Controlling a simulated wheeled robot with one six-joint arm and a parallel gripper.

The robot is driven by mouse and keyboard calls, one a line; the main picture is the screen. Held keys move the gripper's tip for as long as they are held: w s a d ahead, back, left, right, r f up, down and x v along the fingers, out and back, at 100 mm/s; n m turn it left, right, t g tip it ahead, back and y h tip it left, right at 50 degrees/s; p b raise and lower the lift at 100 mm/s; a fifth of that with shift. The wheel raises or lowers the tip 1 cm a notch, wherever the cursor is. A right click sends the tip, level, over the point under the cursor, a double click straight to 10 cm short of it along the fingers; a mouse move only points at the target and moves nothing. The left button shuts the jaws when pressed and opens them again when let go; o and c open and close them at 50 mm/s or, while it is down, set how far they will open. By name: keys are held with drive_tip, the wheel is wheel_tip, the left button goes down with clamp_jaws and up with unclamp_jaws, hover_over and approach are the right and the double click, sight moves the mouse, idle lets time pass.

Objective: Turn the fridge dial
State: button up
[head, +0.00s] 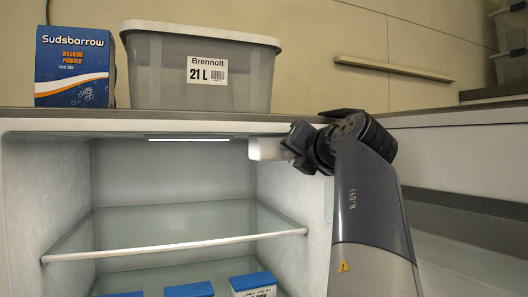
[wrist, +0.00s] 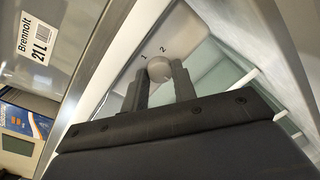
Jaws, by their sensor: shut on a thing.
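The fridge (head: 322,205) stands open below the counter, with a white control housing (head: 265,149) under its top right edge. In the wrist view the round pale dial (wrist: 159,68) sits on this housing, with the numbers 1 and 2 printed beside it. My gripper (wrist: 160,78) has one dark finger on each side of the dial and is shut on it. In the head view my gripper (head: 290,141) reaches the housing from the right and the dial is hidden. The dial's pointer setting is too small to read.
A grey lidded tub (head: 160,75) and a washing powder box (head: 75,65) stand on the counter above. The counter to the tub's right is free of objects.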

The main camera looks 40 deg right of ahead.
idle(0.4)
drive_tip(key=o, duration=1)
drive_tip(key=shift+s, duration=0.1)
drive_tip(key=shift+b+v, duration=1.3)
drive_tip(key=shift+v, duration=4)
drive_tip(key=p+x, duration=0.2)
drive_tip(key=x, duration=0.9)
drive_tip(key=shift+p, duration=0.3)
